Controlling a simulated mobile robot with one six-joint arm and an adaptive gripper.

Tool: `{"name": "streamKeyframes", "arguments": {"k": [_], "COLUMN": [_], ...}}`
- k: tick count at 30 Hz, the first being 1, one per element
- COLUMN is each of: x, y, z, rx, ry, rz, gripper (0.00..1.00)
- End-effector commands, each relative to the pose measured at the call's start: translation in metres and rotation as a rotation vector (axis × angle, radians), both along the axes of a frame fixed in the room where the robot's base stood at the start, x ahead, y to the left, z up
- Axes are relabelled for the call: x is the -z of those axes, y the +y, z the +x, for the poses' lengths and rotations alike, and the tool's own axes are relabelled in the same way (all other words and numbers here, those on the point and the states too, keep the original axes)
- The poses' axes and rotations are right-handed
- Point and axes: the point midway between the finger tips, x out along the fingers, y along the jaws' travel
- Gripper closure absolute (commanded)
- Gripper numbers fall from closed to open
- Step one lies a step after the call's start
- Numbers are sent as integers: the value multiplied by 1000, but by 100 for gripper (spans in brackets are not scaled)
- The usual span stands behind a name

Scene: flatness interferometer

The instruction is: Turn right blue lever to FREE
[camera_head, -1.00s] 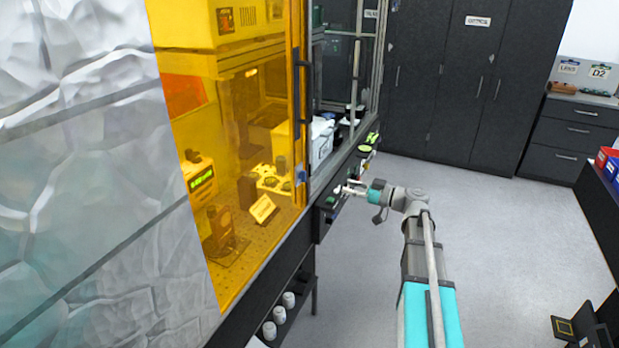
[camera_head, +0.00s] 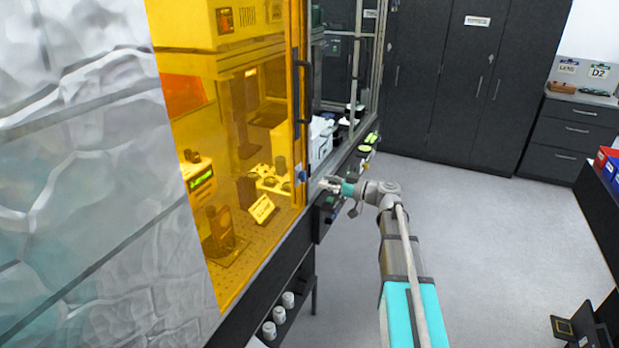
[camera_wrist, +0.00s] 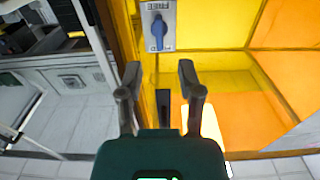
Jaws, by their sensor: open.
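The blue lever (camera_wrist: 158,32) sits on a light grey plate (camera_wrist: 164,10) on the frame by the amber panels, in the wrist view. Its handle lies along the picture's vertical. The plate bears a small label too blurred to read surely. In the head view the lever is a small blue spot (camera_head: 301,176) at the lower corner of the amber door. My gripper (camera_wrist: 160,70) is open and empty, its two fingers apart, with the lever showing beyond and between the tips. In the head view my gripper (camera_head: 325,184) is just right of the lever, not visibly touching it.
The amber enclosure (camera_head: 250,150) fills the left, with a dark vertical door handle (camera_head: 306,95) above the lever. Small devices with green marks (camera_head: 368,142) line the bench edge behind my gripper. Open floor (camera_head: 470,230) lies to the right.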

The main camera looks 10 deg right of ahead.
Motion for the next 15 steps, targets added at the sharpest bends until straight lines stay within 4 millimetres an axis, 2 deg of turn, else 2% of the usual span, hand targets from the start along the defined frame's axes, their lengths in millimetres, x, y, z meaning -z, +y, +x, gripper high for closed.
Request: {"name": "streamKeyframes", "arguments": {"k": [6,15], "x": [0,0], "y": [27,49], "z": [20,35], "rx": [-2,-2], "ry": [0,0], "rz": [0,0], "gripper": [53,53]}}
